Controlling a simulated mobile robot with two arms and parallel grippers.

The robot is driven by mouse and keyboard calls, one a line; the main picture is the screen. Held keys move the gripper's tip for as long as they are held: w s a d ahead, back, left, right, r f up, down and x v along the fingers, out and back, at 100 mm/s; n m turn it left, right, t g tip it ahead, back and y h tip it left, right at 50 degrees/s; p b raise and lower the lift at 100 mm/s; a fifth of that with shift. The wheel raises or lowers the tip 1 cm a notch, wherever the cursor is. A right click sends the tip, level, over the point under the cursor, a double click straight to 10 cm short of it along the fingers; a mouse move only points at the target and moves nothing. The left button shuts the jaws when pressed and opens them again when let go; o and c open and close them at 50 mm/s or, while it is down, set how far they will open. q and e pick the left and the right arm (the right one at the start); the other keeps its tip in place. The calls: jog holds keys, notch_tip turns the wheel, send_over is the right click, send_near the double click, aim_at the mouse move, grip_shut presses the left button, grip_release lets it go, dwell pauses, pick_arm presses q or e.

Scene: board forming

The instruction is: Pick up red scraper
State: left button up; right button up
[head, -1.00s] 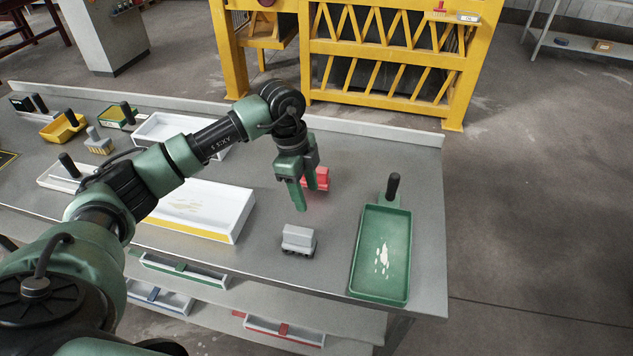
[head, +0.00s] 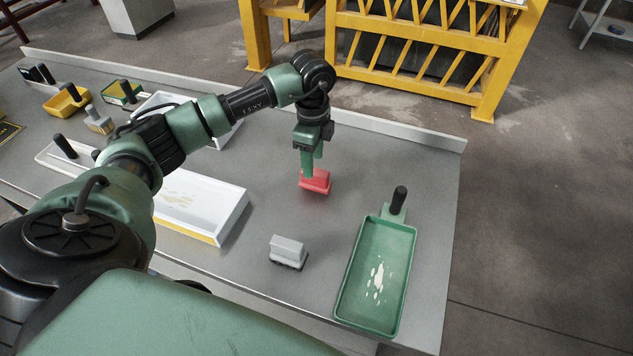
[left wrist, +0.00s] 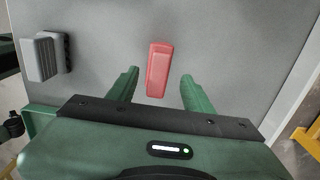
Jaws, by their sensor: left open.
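The red scraper (head: 315,181) lies on the grey table, right of the white tray. My left gripper (head: 309,172) is right above it, pointing down, and hides part of it in the head view. In the left wrist view the red scraper (left wrist: 159,70) lies between the two green fingers of my left gripper (left wrist: 160,85), with a gap on each side. The gripper is open and holds nothing. My right gripper is not in these views.
A grey block-shaped tool (head: 288,251) stands nearer on the table. A green tray with a black handle (head: 402,228) lies to the right. A white tray (head: 232,222) lies to the left. Yellow and green pans and other tools sit at the far left.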

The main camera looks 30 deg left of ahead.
aim_at(315, 171)
pick_arm(q)
jog(key=f, duration=0.2)
jog(key=f+p, duration=0.1)
jog(key=shift+d+f+p, duration=0.3)
jog(key=shift+d+f, duration=0.05)
jog(key=shift+f, duration=0.5)
jog(key=c, duration=1)
grip_shut()
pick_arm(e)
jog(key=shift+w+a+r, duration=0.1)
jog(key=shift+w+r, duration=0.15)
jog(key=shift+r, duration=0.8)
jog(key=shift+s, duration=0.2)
